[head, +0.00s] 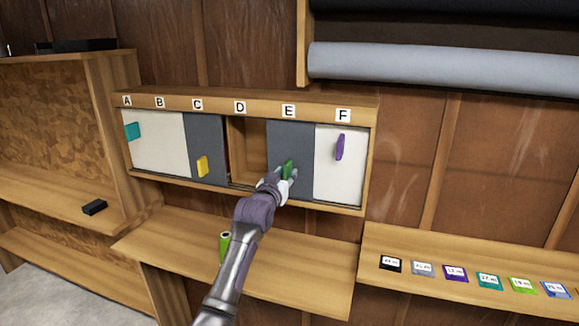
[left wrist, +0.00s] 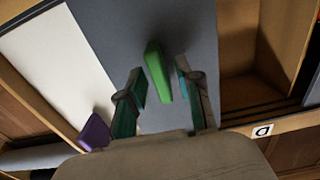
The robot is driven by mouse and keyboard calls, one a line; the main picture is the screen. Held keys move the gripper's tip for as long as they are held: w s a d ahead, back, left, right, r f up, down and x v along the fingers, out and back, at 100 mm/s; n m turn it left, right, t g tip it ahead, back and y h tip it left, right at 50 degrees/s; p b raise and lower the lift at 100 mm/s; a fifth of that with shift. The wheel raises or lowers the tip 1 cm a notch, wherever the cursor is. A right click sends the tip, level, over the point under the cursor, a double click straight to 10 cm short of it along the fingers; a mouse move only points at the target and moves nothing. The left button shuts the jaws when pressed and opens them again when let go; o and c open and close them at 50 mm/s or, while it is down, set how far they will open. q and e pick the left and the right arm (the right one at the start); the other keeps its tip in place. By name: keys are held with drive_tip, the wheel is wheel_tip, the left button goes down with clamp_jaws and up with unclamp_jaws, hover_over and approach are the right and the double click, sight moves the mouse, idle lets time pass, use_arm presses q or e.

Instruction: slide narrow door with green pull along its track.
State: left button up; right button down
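The narrow grey door (head: 299,145) with the green pull (head: 287,170) stands under label E in the wall cabinet. In the left wrist view the green pull (left wrist: 156,72) stands out from the grey door (left wrist: 115,40). My left gripper (head: 279,180) is at the pull; its fingers (left wrist: 161,78) are open, one on each side of it. A gap shows between the pull and the finger on the right of the left wrist view; I cannot tell whether the other finger touches. My right gripper is not in view.
An open bay (head: 254,145) lies left of the door, under D. A grey door with a yellow pull (head: 202,166) is beyond it. A white door with a purple pull (head: 340,147) is to the right. A green spool (head: 224,246) stands on the shelf below.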

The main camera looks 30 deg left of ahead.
use_arm(q)
clamp_jaws()
drive_tip(key=s+a+b, duration=0.3)
drive_tip(key=a, duration=1.1)
drive_tip(key=shift+s, duration=0.2)
drive_tip(key=shift+o, duration=1)
unclamp_jaws()
drive_tip(key=p+v, duration=0.2)
drive_tip(key=v, duration=0.5)
drive_tip(key=shift+p, duration=0.3)
